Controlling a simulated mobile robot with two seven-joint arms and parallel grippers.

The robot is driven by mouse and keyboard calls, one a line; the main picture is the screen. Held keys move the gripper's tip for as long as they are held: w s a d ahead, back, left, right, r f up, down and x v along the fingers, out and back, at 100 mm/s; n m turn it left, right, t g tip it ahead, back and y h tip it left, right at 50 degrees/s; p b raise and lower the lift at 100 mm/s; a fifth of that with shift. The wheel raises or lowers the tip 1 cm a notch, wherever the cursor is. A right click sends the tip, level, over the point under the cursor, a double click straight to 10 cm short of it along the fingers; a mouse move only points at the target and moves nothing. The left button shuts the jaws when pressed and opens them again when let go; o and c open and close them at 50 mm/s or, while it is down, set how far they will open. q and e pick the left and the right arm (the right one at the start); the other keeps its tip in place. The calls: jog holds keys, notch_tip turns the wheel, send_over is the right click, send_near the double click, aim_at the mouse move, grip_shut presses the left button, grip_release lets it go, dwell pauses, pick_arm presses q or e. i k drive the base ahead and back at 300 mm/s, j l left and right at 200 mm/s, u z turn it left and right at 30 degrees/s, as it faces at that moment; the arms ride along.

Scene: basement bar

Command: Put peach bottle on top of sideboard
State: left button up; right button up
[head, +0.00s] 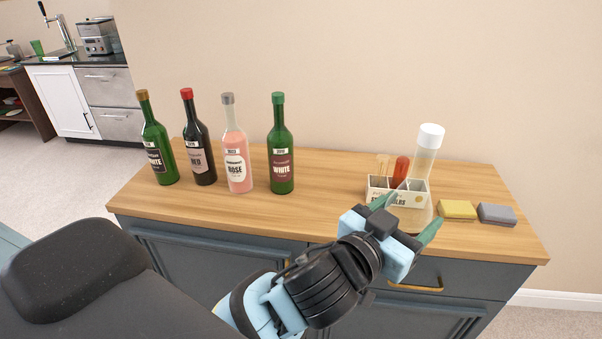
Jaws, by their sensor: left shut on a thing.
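The peach bottle (424,161) is see-through and pale, with a white cap, and leans slightly to the right at the right part of the sideboard (330,222). My left gripper (408,221) is shut on its lower part, with one green fingertip on each side. The bottle overlaps the white caddy in the picture. My gripper hides the bottle's base, so I cannot tell whether it touches the wooden top. My right gripper is not in view.
A white caddy (377,188) with a red item stands by the bottle. Yellow (458,209) and grey (496,213) sponges lie to its right. Several wine bottles, including a rosé (236,150), stand at the left. The top between them and the caddy is clear.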

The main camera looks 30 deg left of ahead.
aim_at(337, 193)
jog(key=i+l+u, duration=0.25)
jog(key=i+u, duration=0.15)
jog(key=i+l+u, duration=0.4)
